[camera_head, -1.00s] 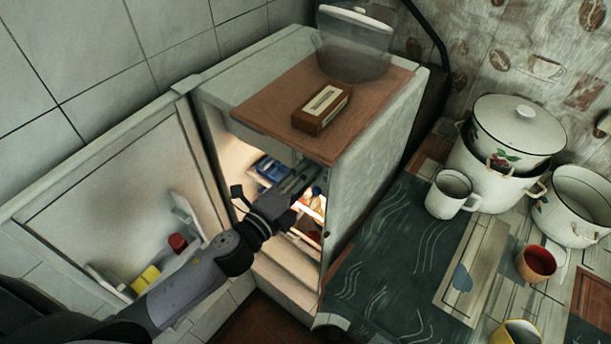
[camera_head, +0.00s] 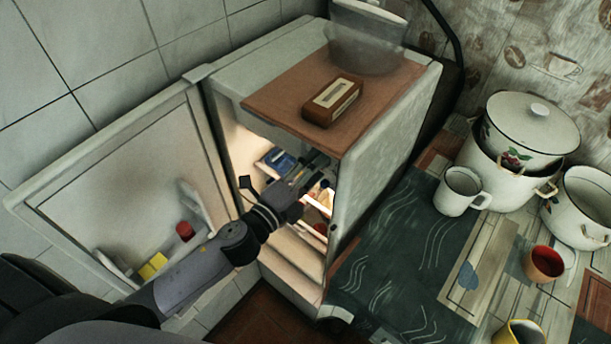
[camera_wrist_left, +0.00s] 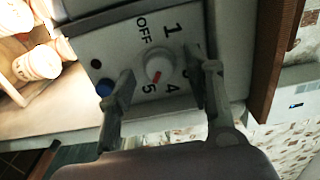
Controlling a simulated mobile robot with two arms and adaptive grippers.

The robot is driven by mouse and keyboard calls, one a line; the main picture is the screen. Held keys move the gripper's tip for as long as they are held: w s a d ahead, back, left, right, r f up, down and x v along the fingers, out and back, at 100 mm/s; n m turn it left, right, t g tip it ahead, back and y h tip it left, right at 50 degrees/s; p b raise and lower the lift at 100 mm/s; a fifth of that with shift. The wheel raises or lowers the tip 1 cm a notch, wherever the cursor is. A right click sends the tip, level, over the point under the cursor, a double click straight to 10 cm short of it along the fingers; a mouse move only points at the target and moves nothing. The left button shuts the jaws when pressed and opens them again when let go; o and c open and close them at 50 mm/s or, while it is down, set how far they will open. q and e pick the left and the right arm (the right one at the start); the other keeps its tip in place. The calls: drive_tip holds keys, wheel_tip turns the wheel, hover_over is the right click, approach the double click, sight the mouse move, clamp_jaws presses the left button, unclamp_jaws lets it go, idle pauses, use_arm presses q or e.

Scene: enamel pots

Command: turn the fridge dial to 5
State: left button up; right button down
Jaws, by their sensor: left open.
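The fridge dial (camera_wrist_left: 159,67) is a white round knob with a red mark on its lower part, on the side of the 5. It sits on a pale panel (camera_wrist_left: 98,48) marked OFF, 1, 4 and 5; other numbers are hidden by a finger. My left gripper (camera_wrist_left: 167,72) is open, with one finger on each side of the dial; I cannot tell whether either touches it. In the head view my left gripper (camera_head: 313,172) reaches into the lit upper part of the open fridge (camera_head: 385,125), where the dial is hidden. My right gripper is not in view.
The fridge door (camera_head: 120,190) stands open at left, beside my left arm. A blue button (camera_wrist_left: 104,87) is close to one finger. A brown box (camera_head: 332,102) and a clear container (camera_head: 365,45) stand on top. Enamel pots (camera_head: 518,135) and mugs (camera_head: 458,190) crowd the table at right.

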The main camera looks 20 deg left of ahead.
use_arm(q)
drive_tip(key=v, duration=1.2)
idle(0.3)
